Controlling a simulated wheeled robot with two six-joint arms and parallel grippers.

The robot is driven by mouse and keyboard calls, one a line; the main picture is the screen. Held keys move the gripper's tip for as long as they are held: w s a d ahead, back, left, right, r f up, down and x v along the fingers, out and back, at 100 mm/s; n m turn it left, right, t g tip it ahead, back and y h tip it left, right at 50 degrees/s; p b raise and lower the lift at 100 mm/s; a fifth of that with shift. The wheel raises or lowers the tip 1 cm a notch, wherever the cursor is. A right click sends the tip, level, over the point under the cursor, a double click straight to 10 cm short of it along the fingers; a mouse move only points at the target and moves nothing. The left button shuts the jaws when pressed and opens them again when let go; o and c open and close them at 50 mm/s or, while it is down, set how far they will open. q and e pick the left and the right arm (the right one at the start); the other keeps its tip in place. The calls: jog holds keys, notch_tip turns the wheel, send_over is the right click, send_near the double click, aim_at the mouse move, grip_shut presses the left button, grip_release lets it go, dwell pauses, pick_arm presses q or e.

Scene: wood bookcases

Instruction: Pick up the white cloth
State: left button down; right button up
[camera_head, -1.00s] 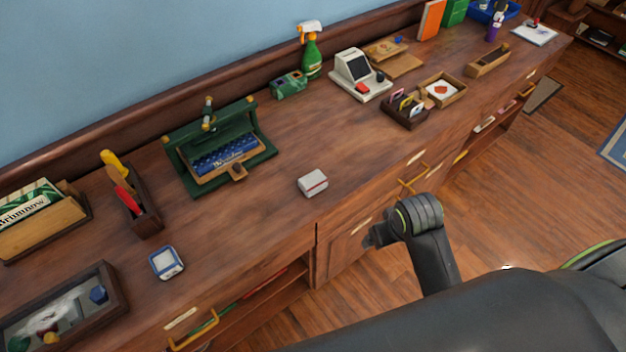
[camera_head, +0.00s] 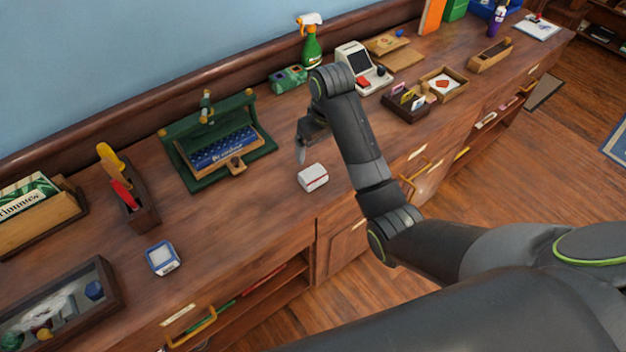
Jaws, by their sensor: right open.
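The white cloth (camera_head: 312,178) looks like a small folded white block with a thin red stripe. It lies on the wooden counter near its front edge, right of the green case. My right gripper (camera_head: 302,156) hangs fingers-down just behind and above the cloth, apart from it as far as I can see. It is open and holds nothing. My right arm reaches in from the lower right. My left gripper is not in view.
A green case (camera_head: 192,180) with a blue inlay stands left of the cloth. A green spray bottle (camera_head: 311,47) and a white register-like device (camera_head: 356,62) stand behind. A small blue-and-white device (camera_head: 162,258) lies front left. The counter around the cloth is clear.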

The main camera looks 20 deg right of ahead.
jog(key=p, duration=0.2)
send_over(313, 173)
jog(key=s, duration=0.2)
jog(key=f, duration=0.9)
jog(key=shift+d+f, duration=0.1)
jog(key=shift+d, duration=0.1)
jog(key=shift+w+a+f, duration=0.1)
jog(key=shift+w+f, duration=0.2)
jog(key=shift+f, duration=0.4)
jog(key=shift+w+a+f, duration=0.1)
jog(key=shift+w+f, duration=0.2)
jog(key=shift+f, duration=0.45)
jog(key=shift+w+f, duration=0.3)
jog(key=shift+f, duration=0.4)
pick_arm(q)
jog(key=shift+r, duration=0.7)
pick_arm(e)
jog(key=shift+w+f, duration=0.1)
jog(key=shift+f, duration=0.55)
jog(key=c, duration=1.1)
jog(key=shift+o, duration=0.2)
jog(key=shift+r, duration=0.1)
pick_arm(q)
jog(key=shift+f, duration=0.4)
pick_arm(e)
notch_tip(313, 173, up, 10)
jog(key=shift+f, duration=0.1)
